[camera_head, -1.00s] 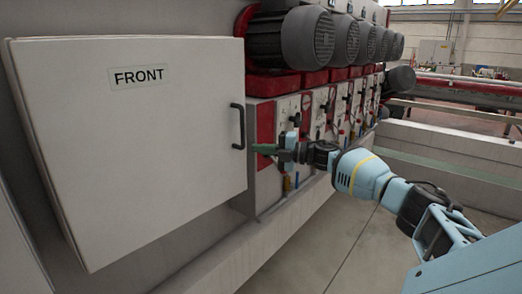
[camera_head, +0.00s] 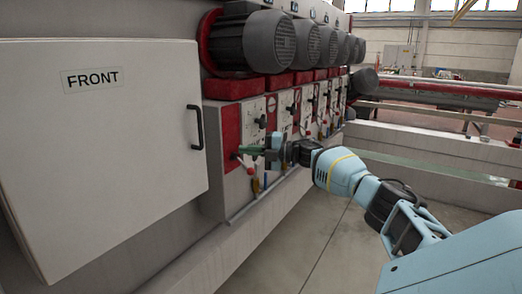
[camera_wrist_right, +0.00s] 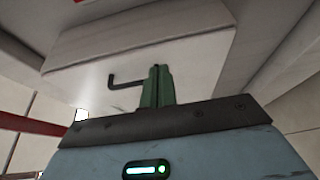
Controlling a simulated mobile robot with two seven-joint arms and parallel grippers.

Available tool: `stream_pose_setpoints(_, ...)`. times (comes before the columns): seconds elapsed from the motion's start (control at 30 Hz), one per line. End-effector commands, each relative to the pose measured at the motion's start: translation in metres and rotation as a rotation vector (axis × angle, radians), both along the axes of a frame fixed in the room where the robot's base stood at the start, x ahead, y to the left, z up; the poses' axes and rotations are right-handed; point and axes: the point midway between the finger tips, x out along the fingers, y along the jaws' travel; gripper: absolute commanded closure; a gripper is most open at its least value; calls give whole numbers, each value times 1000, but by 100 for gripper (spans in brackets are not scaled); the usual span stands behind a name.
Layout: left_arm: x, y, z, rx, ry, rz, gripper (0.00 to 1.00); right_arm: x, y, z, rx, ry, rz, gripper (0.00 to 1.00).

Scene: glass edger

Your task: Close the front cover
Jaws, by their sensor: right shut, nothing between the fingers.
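The front cover (camera_head: 105,150) is a large pale panel with a FRONT label and a dark bar handle (camera_head: 195,127) near its right edge. It stands out from the machine body, slightly ajar at an angle. My right gripper (camera_head: 243,150) has green fingers, pointing left, to the right of the handle and apart from it. In the right wrist view the shut fingers (camera_wrist_right: 157,86) are empty, and the cover (camera_wrist_right: 140,50) with its dark handle (camera_wrist_right: 125,81) shows beyond them. My left gripper is not in view.
A row of grey motors (camera_head: 255,42) sits above red and white control panels (camera_head: 232,135) with knobs and levers, close behind my right gripper. A ledge (camera_head: 215,250) runs along the machine's base. Open floor (camera_head: 335,245) lies at the lower right.

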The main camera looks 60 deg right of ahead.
Motion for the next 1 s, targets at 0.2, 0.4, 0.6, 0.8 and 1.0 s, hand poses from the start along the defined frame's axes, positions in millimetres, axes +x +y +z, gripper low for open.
stream_pose_setpoints(0.2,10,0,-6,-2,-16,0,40,-6,-27,0,2,-4,-5,100)
stream_pose_setpoints(0.4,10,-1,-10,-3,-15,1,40,-9,-42,1,-1,-4,-4,100)
stream_pose_setpoints(0.6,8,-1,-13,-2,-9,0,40,-11,-50,1,0,-2,-2,100)
stream_pose_setpoints(0.8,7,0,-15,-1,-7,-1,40,-12,-52,1,0,-1,-1,100)
stream_pose_setpoints(1.0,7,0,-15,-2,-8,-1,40,-13,-52,1,0,0,-1,100)
